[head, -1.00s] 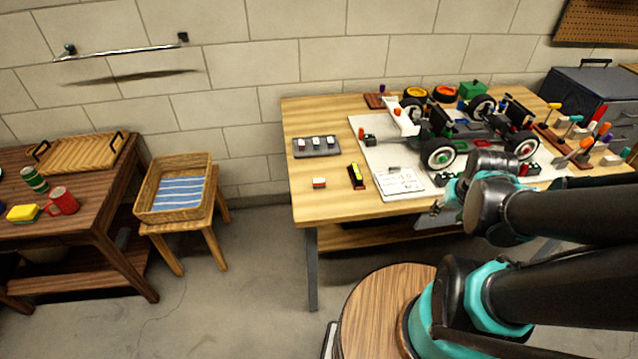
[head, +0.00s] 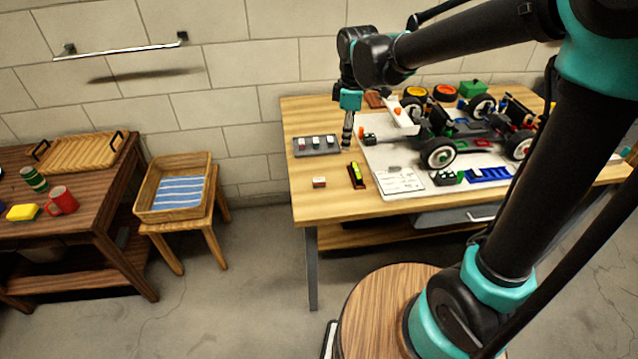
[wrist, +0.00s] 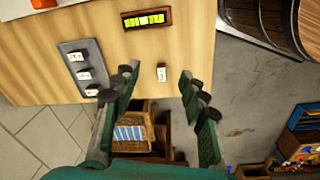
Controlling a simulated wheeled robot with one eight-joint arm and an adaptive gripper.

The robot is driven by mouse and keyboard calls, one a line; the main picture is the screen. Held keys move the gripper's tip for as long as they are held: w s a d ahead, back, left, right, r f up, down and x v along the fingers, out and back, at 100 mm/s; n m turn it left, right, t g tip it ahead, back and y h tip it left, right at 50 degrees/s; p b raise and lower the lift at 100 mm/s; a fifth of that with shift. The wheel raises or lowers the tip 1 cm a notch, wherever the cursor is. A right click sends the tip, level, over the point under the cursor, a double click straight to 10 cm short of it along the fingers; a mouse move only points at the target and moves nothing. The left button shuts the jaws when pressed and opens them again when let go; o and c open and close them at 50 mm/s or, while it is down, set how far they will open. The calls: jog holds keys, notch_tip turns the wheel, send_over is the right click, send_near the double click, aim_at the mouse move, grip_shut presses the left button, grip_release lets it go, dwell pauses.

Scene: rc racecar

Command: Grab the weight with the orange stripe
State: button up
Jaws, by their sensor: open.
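A small white block with a reddish-orange side (head: 319,183) lies alone near the front left of the workbench; it also shows in the wrist view (wrist: 161,74). Three similar small weights (head: 316,142) sit on a dark grey tray (head: 301,153) behind it. Their stripe colours are too small to tell surely. My gripper (head: 347,143) is above the bench, right of the tray, pointing down. In the wrist view my gripper (wrist: 160,84) is open and empty, with the lone block framed between its fingertips, apart from them.
A dark holder with yellow-green pieces (head: 356,175) lies right of the lone block. A car chassis (head: 465,130) and a white instruction sheet (head: 400,183) fill the bench's right. A stool with a wicker basket (head: 176,206) stands left. The bench's front left is mostly clear.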

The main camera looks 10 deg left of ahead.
jog(key=s+a+r+n, duration=0.1)
jog(key=a+n, duration=0.3)
jog(key=a, duration=0.4)
send_over(319, 180)
jog(key=shift+g, duration=0.3)
jog(key=f, duration=1.1)
jog(key=shift+w+a, duration=0.15)
jog(key=shift+w, duration=0.1)
jog(key=shift+s+f, duration=0.15)
jog(key=shift+f, duration=2.8)
grip_shut()
